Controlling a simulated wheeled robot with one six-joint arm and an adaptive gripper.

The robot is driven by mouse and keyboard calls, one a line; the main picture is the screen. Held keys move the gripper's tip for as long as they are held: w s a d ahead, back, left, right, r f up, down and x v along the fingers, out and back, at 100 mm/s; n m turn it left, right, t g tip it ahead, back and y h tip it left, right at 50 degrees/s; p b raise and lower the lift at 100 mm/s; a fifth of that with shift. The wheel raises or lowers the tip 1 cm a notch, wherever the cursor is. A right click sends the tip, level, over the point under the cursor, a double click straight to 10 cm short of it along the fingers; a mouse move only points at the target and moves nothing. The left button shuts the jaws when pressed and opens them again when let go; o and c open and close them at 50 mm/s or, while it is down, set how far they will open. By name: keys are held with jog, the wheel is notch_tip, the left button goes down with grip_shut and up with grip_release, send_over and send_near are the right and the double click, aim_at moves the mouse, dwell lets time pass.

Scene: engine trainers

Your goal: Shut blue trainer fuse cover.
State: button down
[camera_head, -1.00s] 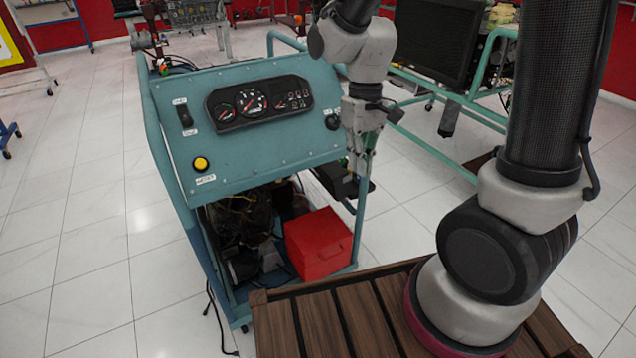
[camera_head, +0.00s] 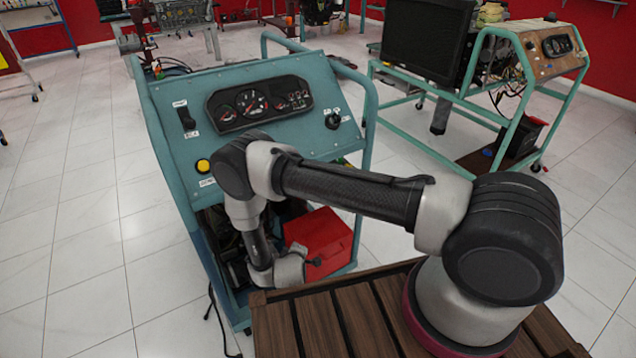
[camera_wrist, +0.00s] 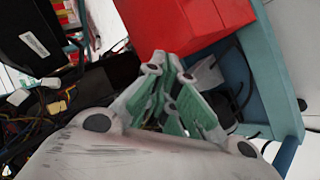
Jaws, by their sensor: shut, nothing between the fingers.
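The blue trainer (camera_head: 280,150) stands in front of me, with its gauge panel on top and an open frame below. I cannot make out its fuse cover for sure. In the wrist view, a black box (camera_wrist: 38,35) with a white label is at the upper left, beside wires. I cannot tell whether it is the fuse box or whether a lid stands open. My gripper (camera_wrist: 165,62) is shut and empty, its tips in front of the red box (camera_wrist: 185,20). I cannot tell whether they touch it. In the head view my arm hides the gripper and part of the lower frame.
The red box also shows in the head view (camera_head: 325,240), low in the frame. Loose wires (camera_wrist: 45,115) and a blue frame bar (camera_wrist: 268,75) are close around my gripper. A second trainer (camera_head: 555,70) stands at the back right. The floor at left is clear.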

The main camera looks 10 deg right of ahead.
jog(key=w+d+r+n+t+h, duration=0.1)
jog(key=w+r+n+t+h, duration=0.2)
jog(key=r, duration=0.5)
jog(key=d+r+n+t+h, duration=0.1)
jog(key=d+r+t+h, duration=0.2)
jog(key=r, duration=0.5)
jog(key=w+d+r+t, duration=0.1)
jog(key=w+d+r, duration=0.1)
jog(key=w+d, duration=0.4)
jog(key=shift+w+d, duration=0.4)
jog(key=shift+w, duration=1.75)
jog(key=shift+r, duration=0.1)
jog(key=shift+w+d, duration=0.1)
